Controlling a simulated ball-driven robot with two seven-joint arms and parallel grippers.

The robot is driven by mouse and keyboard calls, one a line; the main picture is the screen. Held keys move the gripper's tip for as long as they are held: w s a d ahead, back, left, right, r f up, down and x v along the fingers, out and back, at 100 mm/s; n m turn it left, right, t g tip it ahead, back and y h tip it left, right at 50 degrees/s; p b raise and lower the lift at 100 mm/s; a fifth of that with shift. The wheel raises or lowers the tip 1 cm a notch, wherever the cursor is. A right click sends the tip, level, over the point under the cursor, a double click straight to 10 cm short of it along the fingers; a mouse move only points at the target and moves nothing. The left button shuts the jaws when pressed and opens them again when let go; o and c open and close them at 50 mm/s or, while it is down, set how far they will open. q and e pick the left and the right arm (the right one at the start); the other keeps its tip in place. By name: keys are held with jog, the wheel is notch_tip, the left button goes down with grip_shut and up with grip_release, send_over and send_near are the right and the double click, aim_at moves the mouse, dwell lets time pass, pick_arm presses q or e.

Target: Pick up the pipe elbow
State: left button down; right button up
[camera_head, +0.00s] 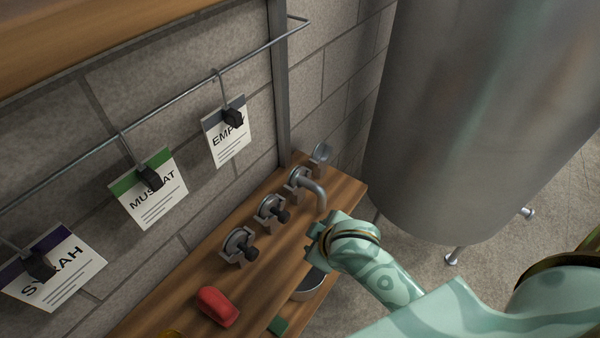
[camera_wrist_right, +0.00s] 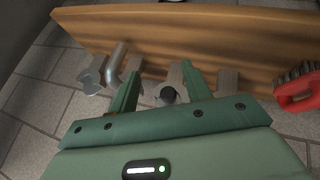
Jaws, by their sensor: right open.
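The pipe elbow (camera_head: 315,190) is a grey curved metal tube in the far holder on the wooden shelf, its bend pointing out from the wall. In the right wrist view the elbow (camera_wrist_right: 119,66) lies just left of the left finger, outside the jaws. My right gripper (camera_head: 318,238) is beside and nearer than the elbow in the head view, apart from it as far as I can tell. In the wrist view its two green fingers (camera_wrist_right: 159,90) are spread and empty, with a dark-knobbed fitting showing between and beyond them. My left gripper is not in view.
Fittings with dark knobs (camera_head: 271,209) (camera_head: 240,246) sit in holders along the wall. A red-handled brush (camera_wrist_right: 298,92) lies on the shelf (camera_head: 175,290). Label cards (camera_head: 148,188) hang from a rail. A large steel tank (camera_head: 480,110) stands right.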

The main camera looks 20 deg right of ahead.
jog(key=w+a+r+n+g+y, duration=0.1)
jog(key=w+a+r+y, duration=0.15)
jog(key=a, duration=0.25)
jog(key=w+a+r+n+y, duration=0.1)
jog(key=w+a+r, duration=0.2)
jog(key=a+r, duration=0.1)
jog(key=m+g+h, duration=0.3)
jog(key=g+h, duration=0.2)
send_near(309, 181)
jog(key=shift+m, duration=0.3)
jog(key=f+b, duration=0.4)
jog(key=f, duration=0.1)
jog(key=shift+w+d+f, duration=0.15)
jog(key=shift+w+f, duration=0.05)
jog(key=shift+f, duration=0.1)
jog(key=f+b, duration=0.1)
jog(key=f, duration=0.1)
jog(key=d+f+b, duration=0.1)
jog(key=f, duration=0.1)
jog(key=f+b, duration=0.1)
jog(key=f, duration=0.1)
jog(key=shift+w+d, duration=0.2)
jog(key=shift+w, duration=0.15)
jog(key=shift+r, duration=0.15)
grip_shut()
